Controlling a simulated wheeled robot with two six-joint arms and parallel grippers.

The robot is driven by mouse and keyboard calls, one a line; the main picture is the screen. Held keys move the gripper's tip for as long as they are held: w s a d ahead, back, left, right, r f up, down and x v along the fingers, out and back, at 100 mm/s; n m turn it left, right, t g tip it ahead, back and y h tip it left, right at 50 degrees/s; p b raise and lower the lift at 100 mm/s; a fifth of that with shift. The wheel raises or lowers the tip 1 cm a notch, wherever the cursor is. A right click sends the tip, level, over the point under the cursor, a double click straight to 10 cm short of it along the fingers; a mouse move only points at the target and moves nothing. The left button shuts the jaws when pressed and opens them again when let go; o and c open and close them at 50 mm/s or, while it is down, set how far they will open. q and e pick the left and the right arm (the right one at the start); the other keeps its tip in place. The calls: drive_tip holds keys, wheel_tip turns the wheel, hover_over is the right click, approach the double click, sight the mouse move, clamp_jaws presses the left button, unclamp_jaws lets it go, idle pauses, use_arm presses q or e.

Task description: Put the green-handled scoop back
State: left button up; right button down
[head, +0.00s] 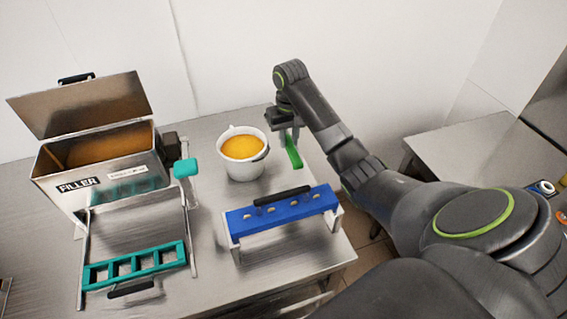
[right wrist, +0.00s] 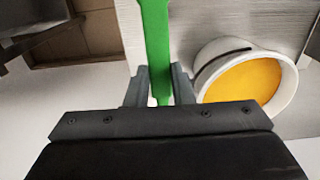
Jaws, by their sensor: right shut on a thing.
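The scoop's green handle (head: 293,152) shows in the head view just right of a white pot (head: 233,172) of orange mix. My right gripper (head: 284,128) is shut on the upper part of this handle, above the table's back right area. In the right wrist view the green handle (right wrist: 156,42) runs up between the two fingers, and the pot (right wrist: 210,58) is close to its right. The handle is beside the pot, not over its opening. The scoop's head cannot be made out in either view. My left gripper is in neither view.
A metal filler box (head: 118,165) with a raised lid stands at the left. A teal mould frame (head: 135,266) lies before it. A blue bar rack (head: 283,212) with a black handle stands in front of the pot. A second steel table (head: 465,148) is at the right, across a gap.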

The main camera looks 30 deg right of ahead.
wheel_tip(320, 180, down, 3)
drive_tip(key=shift+s+r+b, duration=0.1)
drive_tip(key=shift+r+b, duration=0.1)
drive_tip(key=shift+b, duration=0.8)
wheel_tip(320, 180, down, 6)
drive_tip(key=shift+r+p, duration=0.1)
drive_tip(key=shift+p, duration=0.55)
drive_tip(key=shift+f, duration=0.5)
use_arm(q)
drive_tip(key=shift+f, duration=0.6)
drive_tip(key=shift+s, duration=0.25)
use_arm(e)
drive_tip(key=shift+f, duration=0.1)
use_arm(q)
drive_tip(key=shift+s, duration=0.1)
use_arm(e)
drive_tip(key=c, duration=1.3)
unclamp_jaws()
drive_tip(key=shift+o, duration=0.2)
